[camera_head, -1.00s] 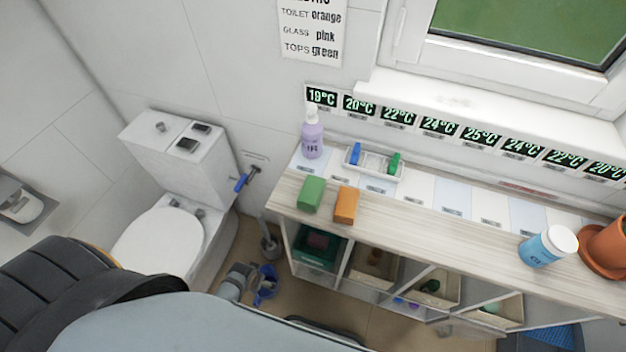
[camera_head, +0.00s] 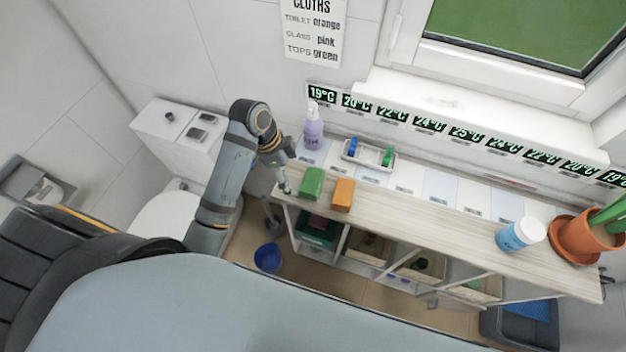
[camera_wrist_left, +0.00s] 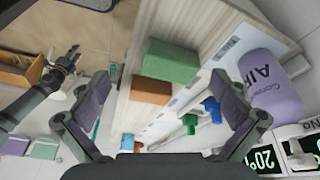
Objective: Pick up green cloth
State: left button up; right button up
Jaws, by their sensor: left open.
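The green cloth (camera_head: 311,183) is a folded block on the wooden top of the shelf unit, near its left end. It also shows in the left wrist view (camera_wrist_left: 172,61), above and between the spread fingers. My left gripper (camera_head: 286,186) is at the left end of the top, just left of the cloth and apart from it. In the left wrist view the left gripper (camera_wrist_left: 163,92) is open, with nothing between its fingers. My right gripper (camera_wrist_left: 72,58) seems to show small at the left of that view; its jaws are too small to judge.
An orange cloth (camera_head: 343,195) lies close right of the green one. Behind stand a lilac bottle (camera_head: 313,133) and a white tray (camera_head: 369,155) with blue and green items. A blue-white tub (camera_head: 520,234) and a terracotta pot (camera_head: 580,238) stand at the right. The middle top is clear.

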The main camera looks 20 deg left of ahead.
aim_at(312, 180)
pick_arm(q)
jog(key=w+d+m+b, duration=0.1)
jog(key=m, duration=0.1)
jog(key=w+d+m+h+b, duration=0.1)
jog(key=m+b, duration=0.1)
jog(key=shift+w+d+f+g, duration=0.1)
jog(key=shift+w+f+g, duration=0.1)
jog(key=shift+g, duration=0.2)
jog(key=shift+d+f+p, duration=0.2)
jog(key=shift+d+p, duration=0.05)
jog(key=shift+p, duration=0.05)
jog(key=shift+w+d+f, duration=0.15)
jog(key=shift+d+f, duration=0.1)
jog(key=shift+f, duration=0.3)
jog(key=shift+d+f+p, duration=0.15)
jog(key=shift+f+p, duration=0.2)
jog(key=p+x, duration=0.1)
jog(key=x, duration=0.3)
jog(key=shift+w, duration=0.1)
jog(key=shift+f, duration=0.25)
jog(key=c, duration=1)
